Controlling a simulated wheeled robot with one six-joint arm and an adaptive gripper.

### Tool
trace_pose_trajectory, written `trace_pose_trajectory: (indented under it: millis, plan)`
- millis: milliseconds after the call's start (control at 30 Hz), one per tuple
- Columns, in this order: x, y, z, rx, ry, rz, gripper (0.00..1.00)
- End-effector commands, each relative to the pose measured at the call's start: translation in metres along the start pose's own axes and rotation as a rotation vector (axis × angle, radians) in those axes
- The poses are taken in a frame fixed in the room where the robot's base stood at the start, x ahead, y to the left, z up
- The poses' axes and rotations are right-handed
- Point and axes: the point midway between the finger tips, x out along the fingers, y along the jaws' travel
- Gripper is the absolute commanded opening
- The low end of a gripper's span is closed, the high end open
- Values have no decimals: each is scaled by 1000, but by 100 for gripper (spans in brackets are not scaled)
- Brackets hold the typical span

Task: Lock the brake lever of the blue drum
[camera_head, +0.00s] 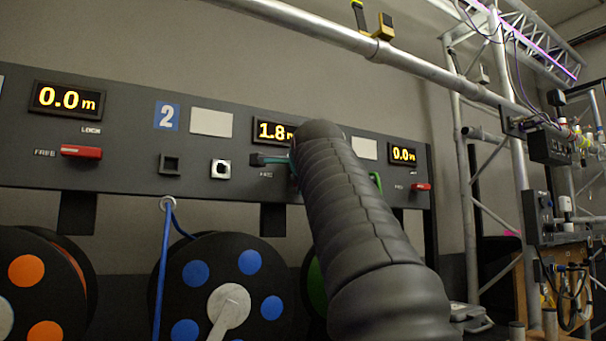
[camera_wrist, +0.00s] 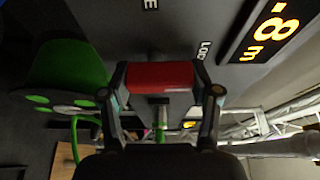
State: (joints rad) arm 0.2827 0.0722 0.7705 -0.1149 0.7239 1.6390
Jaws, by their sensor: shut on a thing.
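The blue drum (camera_head: 238,258), black with blue spots, hangs below the grey panel under the number 2 in the head view. Its 1.8 m display (camera_head: 268,130) is partly covered by my arm. Its red brake lever (camera_wrist: 160,76) shows in the wrist view, held between the two fingers of my gripper (camera_wrist: 160,95). The LOCK label (camera_wrist: 204,50) is close beside it, to the upper right; the end of the other label shows at the top edge. In the head view my gripper (camera_head: 272,160) is at the panel, mostly behind my arm, and the lever is hidden. I cannot tell the lever's exact angle.
Another red lever (camera_head: 81,151) is at the left and one (camera_head: 421,187) at the right. An orange-spotted drum (camera_head: 40,290) stands left of the blue one; a green drum (camera_wrist: 62,75) is close by. A horizontal pipe (camera_head: 300,25) crosses above the panel.

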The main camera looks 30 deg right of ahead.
Motion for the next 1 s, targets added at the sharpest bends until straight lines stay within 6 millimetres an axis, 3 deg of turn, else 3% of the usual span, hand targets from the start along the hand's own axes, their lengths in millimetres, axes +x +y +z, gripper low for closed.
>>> trace_pose_trajectory:
  millis: [567,600,700,1000]
  plan:
    - [1,1,0,34,-2,16,27]
    - [1,1,0,34,-1,16,67]
    - [1,1,0,33,-1,15,88]
    - [0,0,0,32,0,14,88]
